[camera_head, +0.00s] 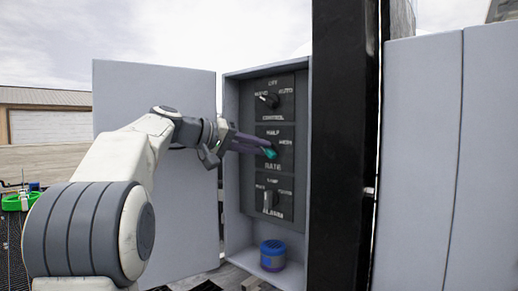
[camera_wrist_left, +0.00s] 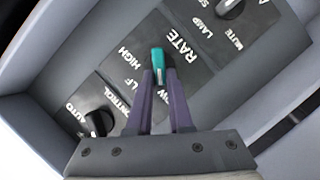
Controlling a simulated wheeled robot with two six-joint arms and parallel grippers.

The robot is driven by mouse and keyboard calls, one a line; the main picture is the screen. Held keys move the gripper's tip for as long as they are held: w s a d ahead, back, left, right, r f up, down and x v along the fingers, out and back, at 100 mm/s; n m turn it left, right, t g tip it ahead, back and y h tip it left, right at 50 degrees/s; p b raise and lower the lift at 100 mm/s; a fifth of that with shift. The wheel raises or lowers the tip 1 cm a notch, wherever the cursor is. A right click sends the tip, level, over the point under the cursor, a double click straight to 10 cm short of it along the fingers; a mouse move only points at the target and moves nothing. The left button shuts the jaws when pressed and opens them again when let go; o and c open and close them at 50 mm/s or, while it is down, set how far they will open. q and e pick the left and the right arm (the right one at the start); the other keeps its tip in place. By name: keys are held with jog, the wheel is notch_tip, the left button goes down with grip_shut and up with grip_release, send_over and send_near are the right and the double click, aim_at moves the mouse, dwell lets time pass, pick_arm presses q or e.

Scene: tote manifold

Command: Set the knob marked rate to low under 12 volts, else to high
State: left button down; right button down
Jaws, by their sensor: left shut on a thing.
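The knob marked RATE is teal with a pale mark (camera_head: 271,154); it is on the middle plate of an open grey cabinet, and shows in the left wrist view (camera_wrist_left: 157,58). My left gripper (camera_head: 266,152) reaches in from the left and is shut on this knob, with its purple fingers (camera_wrist_left: 161,80) on either side. In the left wrist view HIGH, part of HALF and part of LOW are readable around it, partly covered by the fingers. I cannot tell surely which label the knob points at. No voltage reading is visible. My right gripper is not in view.
The CONTROL knob (camera_head: 269,100) is above and the ALARM knob (camera_head: 269,200) below. A blue cylinder (camera_head: 272,255) stands on the cabinet floor. The open door (camera_head: 150,85) is left, a black post (camera_head: 340,150) right.

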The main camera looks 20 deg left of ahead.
pick_arm(q)
jog(key=shift+a+f+n, duration=0.1)
jog(key=shift+n, duration=0.4)
jog(key=shift+h, duration=0.4)
jog(key=c, duration=0.8)
grip_release()
jog(key=b+v, duration=0.2)
jog(key=v, duration=0.8)
jog(key=shift+s+a+b, duration=0.1)
jog(key=shift+s+b, duration=0.1)
jog(key=shift+b, duration=0.2)
